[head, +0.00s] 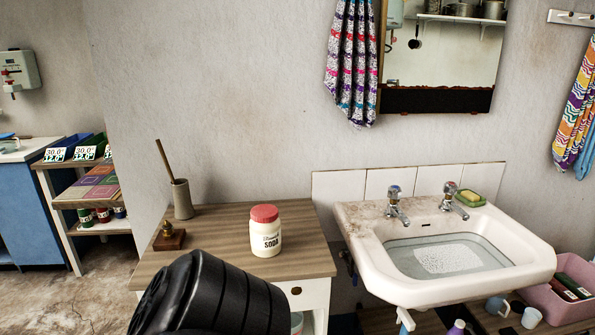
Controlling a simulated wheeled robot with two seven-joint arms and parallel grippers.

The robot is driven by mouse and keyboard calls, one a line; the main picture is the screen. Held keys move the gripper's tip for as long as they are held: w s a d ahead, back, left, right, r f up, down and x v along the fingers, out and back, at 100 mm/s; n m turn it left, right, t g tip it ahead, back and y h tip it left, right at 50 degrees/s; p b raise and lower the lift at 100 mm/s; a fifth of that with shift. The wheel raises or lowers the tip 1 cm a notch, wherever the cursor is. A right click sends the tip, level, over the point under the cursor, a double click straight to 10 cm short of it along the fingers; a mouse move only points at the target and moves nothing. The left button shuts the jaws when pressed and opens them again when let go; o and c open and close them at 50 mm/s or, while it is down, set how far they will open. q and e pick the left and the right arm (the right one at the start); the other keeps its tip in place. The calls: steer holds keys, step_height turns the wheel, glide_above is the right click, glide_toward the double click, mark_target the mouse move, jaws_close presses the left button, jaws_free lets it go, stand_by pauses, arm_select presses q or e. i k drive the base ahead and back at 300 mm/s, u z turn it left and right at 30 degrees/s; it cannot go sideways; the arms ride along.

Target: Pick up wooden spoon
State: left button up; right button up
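A thin wooden handle (164,160) leans up and to the left out of a narrow grey-brown pot (182,200) on the wooden-topped cabinet. Its lower end is hidden inside the pot, so I cannot tell whether it is the wooden spoon. No other spoon shows clearly. Neither of my grippers is in view; only a black, ribbed part that looks like my own arm rises at the bottom, in front of the cabinet.
On the cabinet top (215,222) stand a white soda jar (265,232) with a red lid and a small brass-and-wood object (168,237). A washbasin (372,280) with water is to the right. A pink tub (552,308) sits at far right.

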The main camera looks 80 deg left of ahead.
mark_target(158, 143)
steer(key=k, duration=0.2)
steer(key=u, duration=1.35)
